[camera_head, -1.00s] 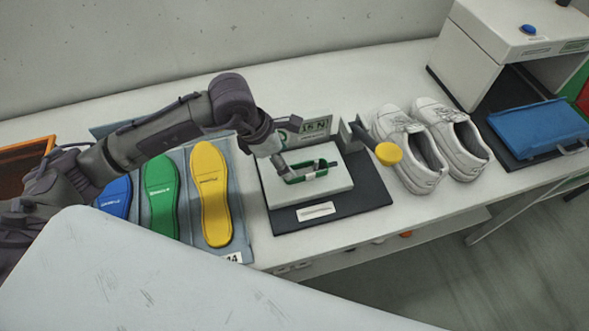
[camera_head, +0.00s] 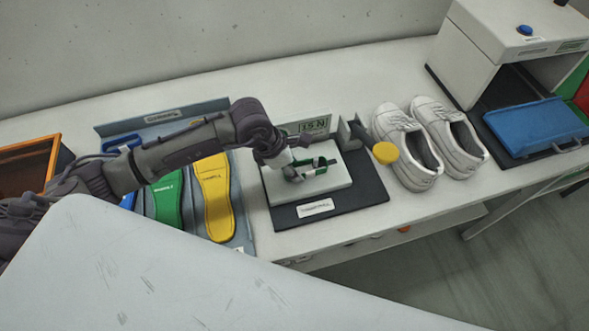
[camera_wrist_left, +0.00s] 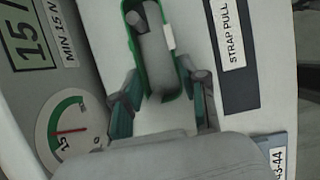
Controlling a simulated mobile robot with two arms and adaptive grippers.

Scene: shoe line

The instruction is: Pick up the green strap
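The green strap (camera_wrist_left: 139,60) is a narrow loop with a white tag, seen from close above in the left wrist view. It lies on the white block of the strap-pull tester (camera_head: 342,181). My left gripper (camera_wrist_left: 163,108) is open, with one finger on each side of the strap's near end. In the head view my left gripper (camera_head: 311,169) is low over the tester block and covers much of the strap. I cannot tell whether the fingers touch the strap. My right gripper is not in view.
A force gauge (camera_wrist_left: 69,127) and a 15 N sign stand beside the block. A yellow-ended lever (camera_head: 386,153) and white shoes (camera_head: 462,145) are to the right. A yellow insole (camera_head: 215,195) and a green insole (camera_head: 165,200) lie left, partly under my arm.

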